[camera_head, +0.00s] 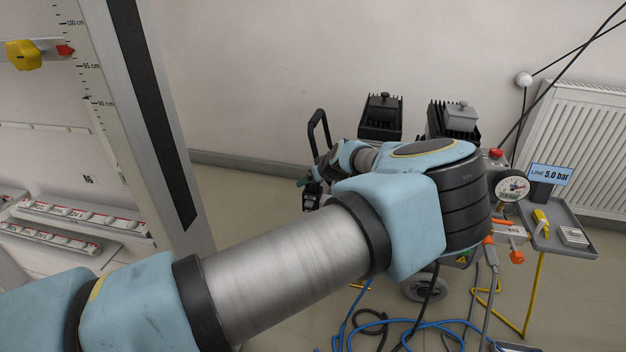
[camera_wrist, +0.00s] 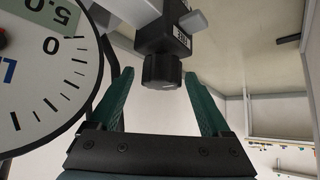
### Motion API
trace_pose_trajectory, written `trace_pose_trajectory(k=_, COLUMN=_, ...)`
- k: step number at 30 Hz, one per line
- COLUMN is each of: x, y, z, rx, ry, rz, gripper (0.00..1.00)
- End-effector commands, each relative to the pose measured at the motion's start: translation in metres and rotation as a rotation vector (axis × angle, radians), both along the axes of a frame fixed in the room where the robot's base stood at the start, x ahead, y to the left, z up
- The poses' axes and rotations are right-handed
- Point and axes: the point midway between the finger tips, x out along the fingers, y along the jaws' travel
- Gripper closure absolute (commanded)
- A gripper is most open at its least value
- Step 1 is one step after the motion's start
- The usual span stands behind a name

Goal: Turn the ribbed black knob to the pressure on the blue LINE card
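The black knob (camera_wrist: 162,72) shows in the wrist view, on the end of a dark valve body (camera_wrist: 170,35). Its ribs are hard to make out. My gripper (camera_wrist: 159,75) is open, its two green fingers to the left and right of the knob with a gap showing on each side. I cannot tell how deep the knob sits between the tips. The blue LINE card (camera_head: 550,174) reads "5.0 bar" in the head view. A white dial (camera_wrist: 55,75) with a green "5.0" label fills the left of the wrist view, partly cut off. In the head view, my arm covers much of the workspace.
A round gauge (camera_head: 512,188) and a red button (camera_head: 496,153) are on the cart beside the card. A grey tray (camera_head: 570,238) holds a yellow item. A radiator (camera_head: 580,140) stands at the right wall.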

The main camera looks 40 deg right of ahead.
Motion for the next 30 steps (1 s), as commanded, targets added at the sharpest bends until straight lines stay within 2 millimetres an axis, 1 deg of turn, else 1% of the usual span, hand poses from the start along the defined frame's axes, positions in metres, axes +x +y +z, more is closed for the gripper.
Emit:
trace_pose_trajectory(k=7, x=0.0, y=0.001, z=0.001, rx=0.0, ry=-0.001, rz=0.001, gripper=0.17)
trace_pose_trajectory(k=11, x=-0.007, y=0.001, z=0.009, rx=0.0, ry=-0.001, rz=0.0, gripper=0.17)
trace_pose_trajectory(k=22, x=-0.055, y=0.011, z=0.058, rx=-0.002, ry=-0.001, rz=-0.001, gripper=0.17)
trace_pose_trajectory(k=27, x=-0.07, y=0.015, z=0.072, rx=-0.001, ry=0.0, rz=-0.001, gripper=0.17)
trace_pose_trajectory(k=30, x=-0.073, y=0.016, z=0.076, rx=0.0, ry=0.0, rz=0.0, gripper=0.17)
